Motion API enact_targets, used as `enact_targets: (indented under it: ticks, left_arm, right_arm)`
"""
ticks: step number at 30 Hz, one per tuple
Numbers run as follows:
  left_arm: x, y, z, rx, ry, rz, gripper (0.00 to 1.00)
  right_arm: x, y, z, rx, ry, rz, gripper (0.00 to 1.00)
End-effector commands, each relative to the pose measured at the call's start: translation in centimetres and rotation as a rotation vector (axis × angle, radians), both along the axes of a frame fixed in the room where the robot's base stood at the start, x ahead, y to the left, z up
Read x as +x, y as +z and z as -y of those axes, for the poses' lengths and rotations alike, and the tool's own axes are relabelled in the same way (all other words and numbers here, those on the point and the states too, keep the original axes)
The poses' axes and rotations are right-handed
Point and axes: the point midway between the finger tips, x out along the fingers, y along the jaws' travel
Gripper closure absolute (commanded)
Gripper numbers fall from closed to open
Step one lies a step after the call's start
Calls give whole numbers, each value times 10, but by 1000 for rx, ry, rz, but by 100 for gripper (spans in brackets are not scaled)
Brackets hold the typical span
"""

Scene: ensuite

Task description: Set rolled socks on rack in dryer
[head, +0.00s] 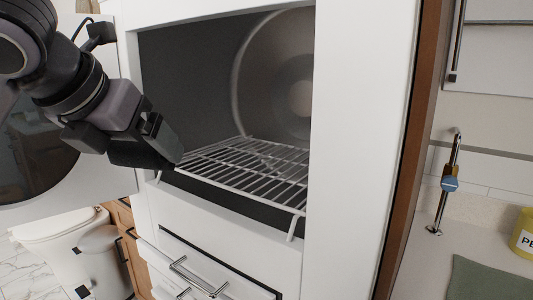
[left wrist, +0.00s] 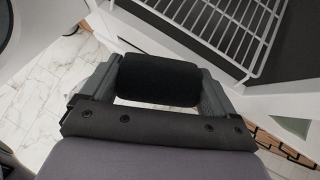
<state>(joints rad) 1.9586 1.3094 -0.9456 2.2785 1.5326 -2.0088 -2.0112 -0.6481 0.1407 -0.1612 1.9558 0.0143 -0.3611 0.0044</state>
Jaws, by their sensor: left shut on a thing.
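The rolled socks (left wrist: 158,80), a black roll, sit between the fingers of my left gripper (left wrist: 158,88) in the left wrist view. My left gripper, also in the head view (head: 168,152), is shut on them at the left front edge of the dryer opening. In the head view the socks cannot be told apart from the dark gripper. The white wire rack (head: 245,165) lies in the open dryer (head: 335,150), to the right of my gripper, and looks empty. The rack also shows in the left wrist view (left wrist: 232,35). My right gripper is not in view.
White side frames bound the dryer opening, and a round door hangs open at left behind my arm. Drawers with handles (head: 198,278) are below, and a toilet (head: 60,225) stands at lower left. At right are a counter (head: 410,275), tap (head: 448,185) and yellow container (head: 524,235).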

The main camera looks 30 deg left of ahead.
Motion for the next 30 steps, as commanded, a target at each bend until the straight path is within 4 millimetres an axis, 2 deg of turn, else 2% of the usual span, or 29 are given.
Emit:
enact_targets:
  ticks: [5, 8, 12, 21, 27, 30]
  left_arm:
    - [5, 0, 0, -1, -1, -1, 41]
    - [21, -2, 2, -3, -1, -3, 41]
    - [57, -2, 6, -2, -2, -5, 41]
    - [138, 3, 11, -1, 0, -2, 41]
    - [183, 3, 15, -1, 1, -1, 41]
    - [198, -2, 15, 3, 1, -1, 41]
  right_arm:
    - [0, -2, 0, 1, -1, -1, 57]
    - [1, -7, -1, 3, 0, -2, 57]
    - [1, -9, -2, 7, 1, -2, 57]
    - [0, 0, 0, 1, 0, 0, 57]
    - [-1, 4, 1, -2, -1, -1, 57]
    - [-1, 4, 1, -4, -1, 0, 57]
